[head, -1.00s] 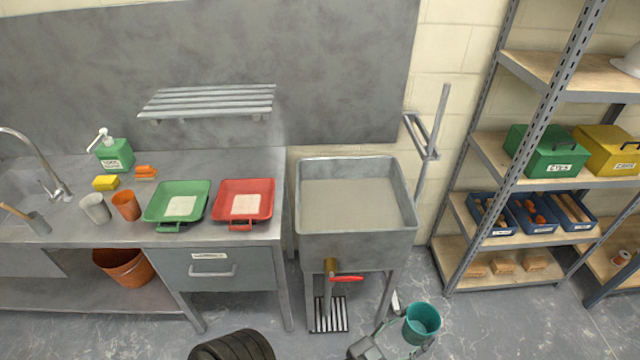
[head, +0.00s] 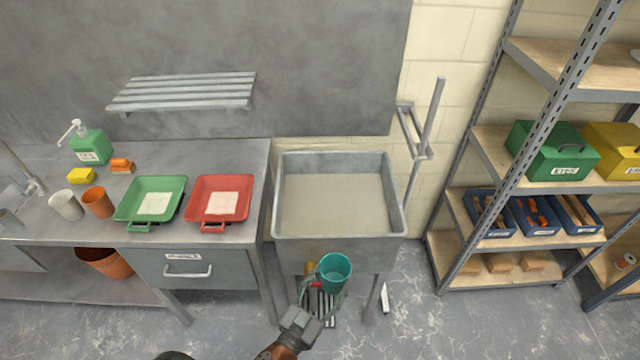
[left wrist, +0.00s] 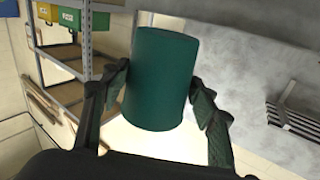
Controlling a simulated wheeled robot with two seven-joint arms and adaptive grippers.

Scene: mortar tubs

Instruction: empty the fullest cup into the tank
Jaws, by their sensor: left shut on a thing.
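My left gripper (head: 314,288) is shut on a teal cup (head: 335,272). It holds the cup roughly upright in front of the tank, near the tank's front wall. In the left wrist view the cup (left wrist: 158,80) sits between the two fingers (left wrist: 160,92). What the cup holds cannot be made out. The grey metal tank (head: 338,250) stands on legs, with a level grey surface inside. A white cup (head: 66,206) and an orange cup (head: 97,202) stand on the counter at the left. My right gripper is not in view.
A green tray (head: 150,215) and a red tray (head: 219,213) lie on the counter, left of the tank. A shelf rack (head: 495,180) with boxes and blue bins stands at the right. A bracket (head: 425,150) rises at the tank's back right corner.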

